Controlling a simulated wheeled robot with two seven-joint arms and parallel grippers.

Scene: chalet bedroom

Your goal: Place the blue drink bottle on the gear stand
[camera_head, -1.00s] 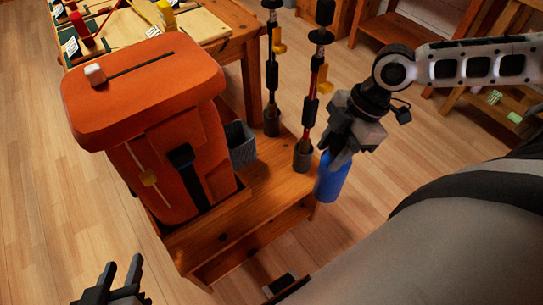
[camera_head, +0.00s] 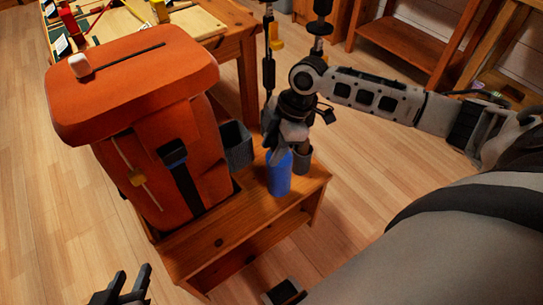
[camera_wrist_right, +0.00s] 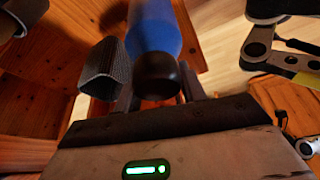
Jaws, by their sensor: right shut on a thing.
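The blue drink bottle (camera_head: 279,175) hangs upright below my right gripper (camera_head: 283,149), which is shut on its upper end. The bottle's base appears over the top board of the wooden gear stand (camera_head: 232,226), near its right end; I cannot tell whether it touches the board. In the right wrist view the bottle's blue body (camera_wrist_right: 154,28) and dark cap (camera_wrist_right: 156,76) lie between the fingers of the right gripper (camera_wrist_right: 158,88). My left gripper (camera_head: 130,284) is at the bottom left, empty, with its fingers apart.
An orange backpack (camera_head: 150,130) fills the stand's left part. The board's front right part is clear. A workbench (camera_head: 220,25) with tools is behind.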

